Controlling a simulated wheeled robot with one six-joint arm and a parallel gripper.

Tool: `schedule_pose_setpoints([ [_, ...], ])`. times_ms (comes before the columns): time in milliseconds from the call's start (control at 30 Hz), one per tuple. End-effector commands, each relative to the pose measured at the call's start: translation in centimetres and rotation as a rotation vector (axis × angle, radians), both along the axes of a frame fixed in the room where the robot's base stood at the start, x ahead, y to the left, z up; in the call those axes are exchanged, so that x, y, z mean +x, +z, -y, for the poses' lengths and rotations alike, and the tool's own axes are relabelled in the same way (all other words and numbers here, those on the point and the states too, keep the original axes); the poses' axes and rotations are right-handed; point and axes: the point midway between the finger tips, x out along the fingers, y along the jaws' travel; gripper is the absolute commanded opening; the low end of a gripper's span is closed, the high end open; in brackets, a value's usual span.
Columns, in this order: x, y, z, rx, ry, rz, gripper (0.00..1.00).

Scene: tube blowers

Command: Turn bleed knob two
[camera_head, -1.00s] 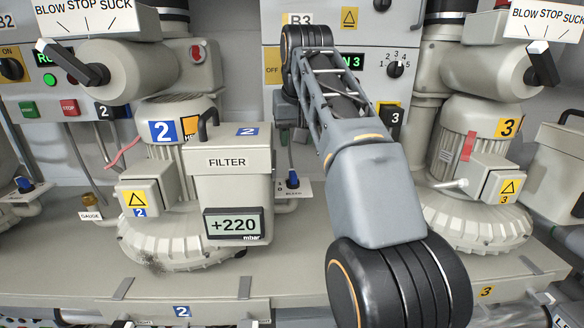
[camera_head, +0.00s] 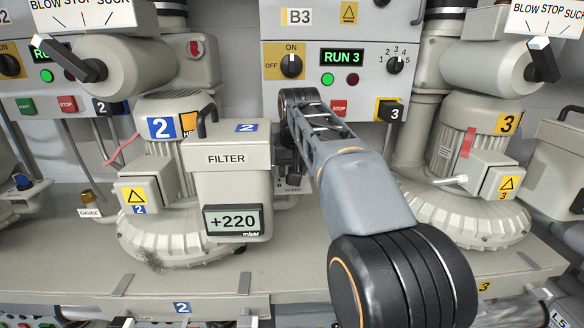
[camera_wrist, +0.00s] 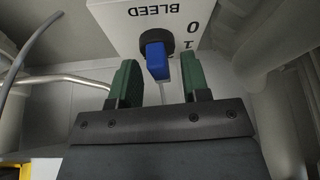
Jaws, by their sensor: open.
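The blue bleed knob (camera_wrist: 157,62) on a black round base sits on a white plate (camera_wrist: 130,22) marked BLEED, with 0 and 1 at its edge. In the wrist view the plate is upside down. My gripper (camera_wrist: 158,76) is open, its two green-padded jaws either side of the knob with a gap on each side. I cannot tell whether the tips reach fully alongside it. In the head view my gripper (camera_head: 291,176) is small and dark beside the filter box of unit 2, and it hides the knob. Part of the white plate (camera_head: 304,186) shows there.
The filter box (camera_head: 228,158) with a +220 mbar display (camera_head: 233,222) stands close left of my gripper. Panel B3 (camera_head: 341,80) reads RUN 3 above my arm. Blower 3 (camera_head: 470,205) stands to the right. A thin metal pipe (camera_wrist: 60,80) runs left of the jaws.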

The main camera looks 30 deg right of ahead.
Motion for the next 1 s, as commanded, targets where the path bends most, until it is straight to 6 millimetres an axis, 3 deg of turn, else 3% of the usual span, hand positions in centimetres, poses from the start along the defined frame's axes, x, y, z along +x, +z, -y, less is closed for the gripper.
schedule_pose_setpoints([
  [133, 0.0, 0.0, -0.01, 0.0, 0.0, 0.0, 0.43],
  [567, -0.01, 0.03, -0.01, 0.0, 0.0, 0.0, 0.01],
  [1000, -0.02, 0.04, -0.03, 0.0, -0.131, -0.001, 0.0],
])
